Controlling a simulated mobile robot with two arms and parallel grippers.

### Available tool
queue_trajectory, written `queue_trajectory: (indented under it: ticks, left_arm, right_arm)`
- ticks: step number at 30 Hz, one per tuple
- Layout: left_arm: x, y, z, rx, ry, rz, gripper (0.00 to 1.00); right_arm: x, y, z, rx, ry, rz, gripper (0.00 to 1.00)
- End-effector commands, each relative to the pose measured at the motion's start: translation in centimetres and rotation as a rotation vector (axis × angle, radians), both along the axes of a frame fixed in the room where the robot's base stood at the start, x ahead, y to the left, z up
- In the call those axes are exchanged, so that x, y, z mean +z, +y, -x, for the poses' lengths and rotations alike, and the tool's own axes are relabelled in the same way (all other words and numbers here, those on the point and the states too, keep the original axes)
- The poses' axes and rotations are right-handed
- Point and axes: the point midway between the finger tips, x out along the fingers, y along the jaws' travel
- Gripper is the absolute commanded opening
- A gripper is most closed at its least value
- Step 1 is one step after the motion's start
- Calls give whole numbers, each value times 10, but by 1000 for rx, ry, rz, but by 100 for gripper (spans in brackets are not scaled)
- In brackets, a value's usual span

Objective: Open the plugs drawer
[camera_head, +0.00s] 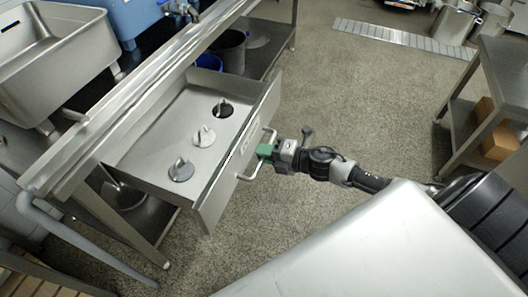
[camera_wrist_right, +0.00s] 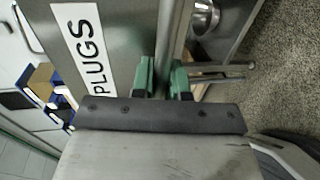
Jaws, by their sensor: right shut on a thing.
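The plugs drawer (camera_head: 212,190) is pulled out from under the steel sink counter in the head view. Three plugs lie inside: a grey one (camera_head: 181,171), a whitish one (camera_head: 204,136) and a dark one (camera_head: 223,108). The drawer front in the right wrist view carries a white PLUGS label (camera_wrist_right: 85,45). My right gripper (camera_head: 266,151) is shut on the bar handle (camera_head: 250,172) at the drawer front. In the wrist view its green fingers (camera_wrist_right: 163,80) sit on either side of the handle bar (camera_wrist_right: 168,35). My left gripper is not in view.
A steel sink basin (camera_head: 60,70) stands at upper left. A dark bucket (camera_head: 230,48) sits on the shelf below the counter. A steel table with a cardboard box (camera_head: 497,140) stands at right. The floor (camera_head: 350,110) beyond my right arm is clear.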

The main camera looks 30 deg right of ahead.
Motion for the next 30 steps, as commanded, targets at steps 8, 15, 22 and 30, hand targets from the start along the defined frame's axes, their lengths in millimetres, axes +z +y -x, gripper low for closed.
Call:
queue_trajectory:
  ticks: [8,15,22,30]
  left_arm:
    - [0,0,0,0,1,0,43]
    - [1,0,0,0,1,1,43]
    - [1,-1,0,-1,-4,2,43]
    - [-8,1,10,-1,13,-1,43]
  right_arm:
    - [0,0,0,0,1,1,39]
    - [0,-1,2,0,1,0,39]
    - [5,-18,24,1,5,2,39]
    - [15,-47,62,0,5,0,39]
